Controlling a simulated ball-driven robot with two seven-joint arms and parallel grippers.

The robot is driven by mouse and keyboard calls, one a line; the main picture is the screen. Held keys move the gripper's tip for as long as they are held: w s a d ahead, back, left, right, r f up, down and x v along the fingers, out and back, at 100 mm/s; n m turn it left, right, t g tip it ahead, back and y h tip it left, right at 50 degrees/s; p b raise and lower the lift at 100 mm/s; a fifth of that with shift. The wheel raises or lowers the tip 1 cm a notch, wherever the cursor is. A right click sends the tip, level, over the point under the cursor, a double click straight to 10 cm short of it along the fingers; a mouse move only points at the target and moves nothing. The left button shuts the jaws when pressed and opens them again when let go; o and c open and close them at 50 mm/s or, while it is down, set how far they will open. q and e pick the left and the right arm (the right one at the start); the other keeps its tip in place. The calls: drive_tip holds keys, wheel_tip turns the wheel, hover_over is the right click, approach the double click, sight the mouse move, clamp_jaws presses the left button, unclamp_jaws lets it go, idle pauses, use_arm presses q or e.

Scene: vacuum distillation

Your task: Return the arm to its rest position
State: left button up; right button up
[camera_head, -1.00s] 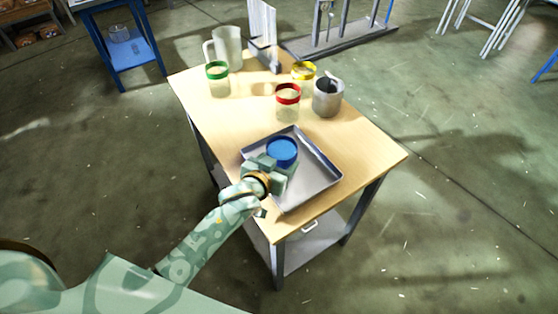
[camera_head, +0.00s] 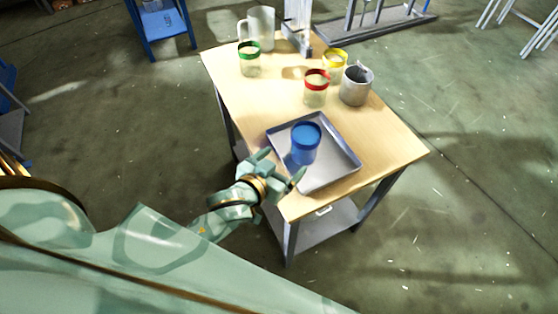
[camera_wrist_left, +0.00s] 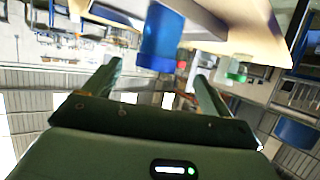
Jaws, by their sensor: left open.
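My left gripper (camera_head: 281,170) is open and empty at the near left edge of the table, just short of the metal tray (camera_head: 345,165). A jar with a blue lid and blue contents (camera_head: 305,146) stands upright in the tray, apart from the fingers. In the left wrist view the blue jar (camera_wrist_left: 161,38) shows beyond the two spread fingers (camera_wrist_left: 155,82), with a gap between it and them. My left arm reaches in from the lower left. My right gripper is not in view.
The wooden table (camera_head: 270,100) also bears a green-lidded jar (camera_head: 249,60), a red-ringed jar (camera_head: 316,90), a yellow-ringed jar (camera_head: 335,64), a grey metal cup (camera_head: 355,86) and a clear pitcher (camera_head: 259,30). A blue stand (camera_head: 160,25) is at the back left. The floor left of the table is clear.

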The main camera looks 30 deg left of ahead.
use_arm(q)
drive_tip(key=shift+s+r, duration=0.1)
drive_tip(key=shift+s, duration=0.25)
drive_tip(key=shift+a, duration=0.1)
drive_tip(key=s+a+r+m+g+y, duration=0.2)
drive_tip(key=s+a+m+g+y, duration=0.45)
drive_tip(key=s+a, duration=0.65)
drive_tip(key=s+d+f+n+g+h, duration=0.1)
drive_tip(key=s+d+f+g+h, duration=0.15)
drive_tip(key=f, duration=0.95)
drive_tip(key=s+d+f+g+h, duration=0.1)
drive_tip(key=s+d+f, duration=0.2)
drive_tip(key=f, duration=1)
drive_tip(key=s+f+n+g+h, duration=0.1)
drive_tip(key=s+f+n+g, duration=0.1)
drive_tip(key=s+f, duration=1.3)
drive_tip(key=s+n, duration=0.1)
drive_tip(key=s, duration=0.2)
